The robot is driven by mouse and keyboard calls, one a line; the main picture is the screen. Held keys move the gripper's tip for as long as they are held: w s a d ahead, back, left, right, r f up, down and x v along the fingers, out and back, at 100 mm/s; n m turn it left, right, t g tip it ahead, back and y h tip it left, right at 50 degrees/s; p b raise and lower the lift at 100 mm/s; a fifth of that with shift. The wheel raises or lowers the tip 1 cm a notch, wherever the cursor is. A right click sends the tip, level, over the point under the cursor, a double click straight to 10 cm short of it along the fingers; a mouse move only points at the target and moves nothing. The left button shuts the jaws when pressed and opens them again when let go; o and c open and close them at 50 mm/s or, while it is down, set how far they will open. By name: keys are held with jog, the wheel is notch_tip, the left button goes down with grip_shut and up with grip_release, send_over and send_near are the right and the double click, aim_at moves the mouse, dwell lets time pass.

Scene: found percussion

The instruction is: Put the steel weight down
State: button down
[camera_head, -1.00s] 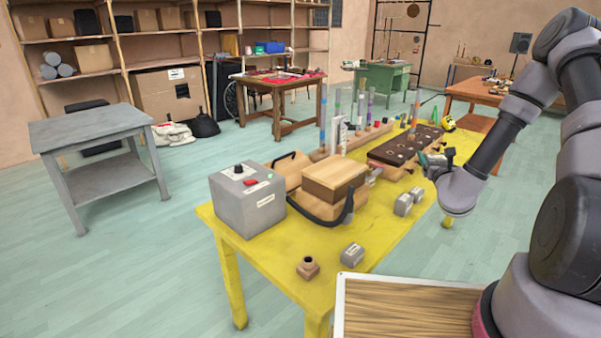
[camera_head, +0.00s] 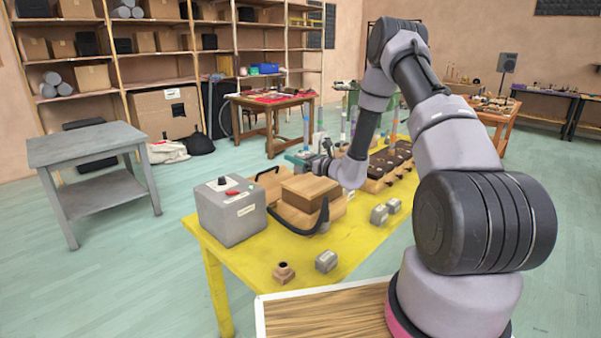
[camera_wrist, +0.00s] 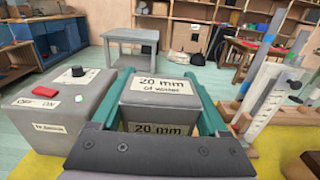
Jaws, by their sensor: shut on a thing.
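The steel weight (camera_wrist: 161,97) is a grey block with "20 mm of water" labels, seen in the wrist view. My gripper (camera_wrist: 155,76) is shut on it, with one green finger at each side. In the head view my gripper (camera_head: 312,162) is over the yellow table (camera_head: 258,262), close to the wooden block-topped box (camera_head: 310,188). The weight is hard to make out there. What lies directly under the weight is hidden, so I cannot tell whether it touches anything.
A grey control box (camera_head: 231,211) with a knob and red switch stands left of the wooden box. Several grey blocks (camera_head: 326,261) and a small brown holed piece (camera_head: 283,272) are on the table. Clear tubes (camera_wrist: 262,92) stand at the right. Bare yellow tabletop shows at the front.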

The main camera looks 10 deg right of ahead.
jog(key=shift+d+f, duration=0.1)
jog(key=shift+f, duration=2.3)
jog(key=shift+f, duration=0.15)
grip_release()
